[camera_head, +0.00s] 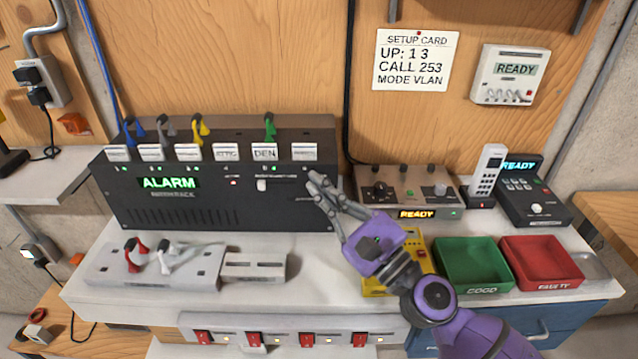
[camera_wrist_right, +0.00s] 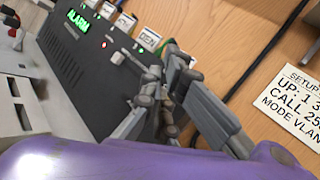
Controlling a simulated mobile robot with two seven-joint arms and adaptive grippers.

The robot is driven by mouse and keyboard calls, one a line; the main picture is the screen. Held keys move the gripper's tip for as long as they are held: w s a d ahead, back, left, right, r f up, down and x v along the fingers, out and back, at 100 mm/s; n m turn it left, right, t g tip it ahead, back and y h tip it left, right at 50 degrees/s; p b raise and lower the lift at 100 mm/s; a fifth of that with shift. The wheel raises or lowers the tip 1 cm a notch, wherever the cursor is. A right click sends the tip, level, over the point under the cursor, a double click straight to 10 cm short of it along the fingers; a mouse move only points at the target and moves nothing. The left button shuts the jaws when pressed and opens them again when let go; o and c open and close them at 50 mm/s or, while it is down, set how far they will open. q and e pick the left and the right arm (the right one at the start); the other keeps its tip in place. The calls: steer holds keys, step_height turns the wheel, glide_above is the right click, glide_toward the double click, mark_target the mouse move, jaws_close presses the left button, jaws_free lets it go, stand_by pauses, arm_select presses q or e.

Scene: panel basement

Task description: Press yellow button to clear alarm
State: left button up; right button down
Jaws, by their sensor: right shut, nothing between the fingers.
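The black rack box (camera_head: 215,208) stands at the back of the bench with a green lit ALARM display (camera_head: 169,183) on its front. A small pale button (camera_head: 262,185) sits on its front below the DEN label; it also shows in the right wrist view (camera_wrist_right: 117,57). I cannot make out a clearly yellow button; one may be hidden. My right gripper (camera_head: 318,184) is shut and empty, its fingertips at the right end of the rack box front, to the right of the pale button. Contact with the box cannot be told. My left gripper is not in view.
Colored plugs (camera_head: 200,130) stand along the box top. A grey panel with knobs (camera_head: 410,187) and a phone (camera_head: 488,172) are to the right. A grey plug strip (camera_head: 150,264) lies front left.

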steer(key=shift+w, duration=0.35)
stand_by(0.7)
steer(key=shift+s, duration=0.1)
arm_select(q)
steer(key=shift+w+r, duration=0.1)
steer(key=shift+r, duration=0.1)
arm_select(e)
steer(key=shift+s, duration=0.7)
steer(key=shift+s, duration=0.1)
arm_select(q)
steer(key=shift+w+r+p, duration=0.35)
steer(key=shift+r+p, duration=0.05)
arm_select(e)
steer(key=s, duration=0.4)
steer(key=shift+s, duration=0.4)
